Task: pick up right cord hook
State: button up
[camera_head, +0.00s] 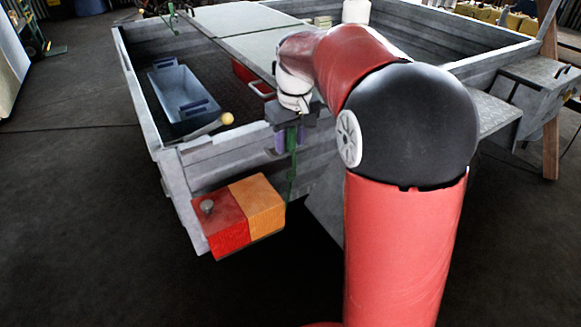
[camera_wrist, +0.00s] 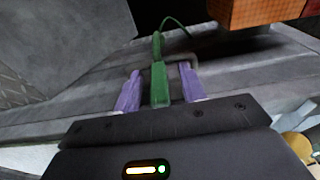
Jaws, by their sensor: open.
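The green cord hook (camera_wrist: 159,84), likely the right one, stands between my gripper's two purple fingers in the wrist view, with a gap on each side. Its thin curved end runs up and away past the fingertips. My gripper (camera_wrist: 159,72) is open around it. In the head view, my gripper (camera_head: 287,140) is at the near wall of the grey trailer, and the green hook (camera_head: 292,165) hangs down along that wall's outer face. My arm hides part of the trailer beyond.
The trailer's near wall (camera_head: 220,157) carries a red and orange lamp (camera_head: 240,214) at the left. A blue-grey tray (camera_head: 180,98) lies inside the trailer. A light board (camera_head: 235,33) spans its top. Another green item (camera_head: 172,18) is at the far wall. The floor at left is clear.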

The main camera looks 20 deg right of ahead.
jog(key=shift+f, duration=0.25)
grip_shut()
jog(key=shift+r, duration=0.1)
jog(key=shift+r, duration=0.1)
